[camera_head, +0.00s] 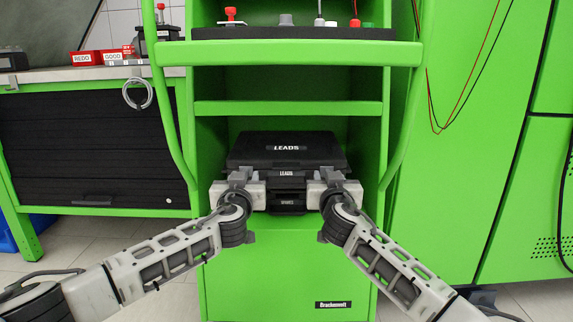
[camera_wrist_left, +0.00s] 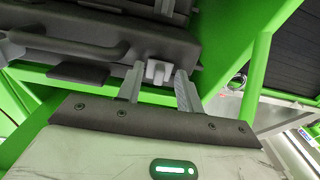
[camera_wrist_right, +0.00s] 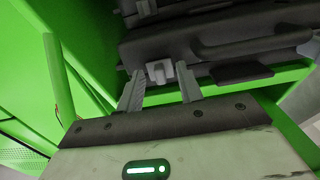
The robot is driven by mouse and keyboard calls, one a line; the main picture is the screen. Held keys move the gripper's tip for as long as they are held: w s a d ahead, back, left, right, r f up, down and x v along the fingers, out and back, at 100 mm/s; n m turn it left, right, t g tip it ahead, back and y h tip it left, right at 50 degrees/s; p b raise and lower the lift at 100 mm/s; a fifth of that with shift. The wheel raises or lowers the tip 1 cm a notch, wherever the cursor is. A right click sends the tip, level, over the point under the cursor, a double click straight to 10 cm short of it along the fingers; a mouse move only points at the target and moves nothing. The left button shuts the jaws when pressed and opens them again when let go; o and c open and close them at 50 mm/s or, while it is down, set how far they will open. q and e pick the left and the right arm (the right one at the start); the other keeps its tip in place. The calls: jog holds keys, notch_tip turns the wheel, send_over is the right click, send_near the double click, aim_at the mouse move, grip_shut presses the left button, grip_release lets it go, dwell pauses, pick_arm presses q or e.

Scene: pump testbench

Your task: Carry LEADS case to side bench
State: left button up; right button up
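The black LEADS case (camera_head: 288,149) lies flat in the lower bay of the green trolley, with its name on the top and on the front. Its handle shows in the left wrist view (camera_wrist_left: 95,47) and the right wrist view (camera_wrist_right: 250,47). My left gripper (camera_head: 262,190) is at the left of the case front, its open fingers (camera_wrist_left: 158,82) on either side of a grey latch-like block. My right gripper (camera_head: 312,190) is at the right of the front, its open fingers (camera_wrist_right: 162,85) likewise on either side of a grey block. Small gaps show; contact is unclear.
A green crossbar (camera_head: 290,107) spans the bay above. The side bench (camera_head: 85,74) at the left holds red REDO and GOOD bins (camera_head: 97,57). A green cabinet (camera_head: 480,150) stands at the right.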

pick_arm(q)
grip_shut()
pick_arm(e)
grip_shut()
dwell(1.0)
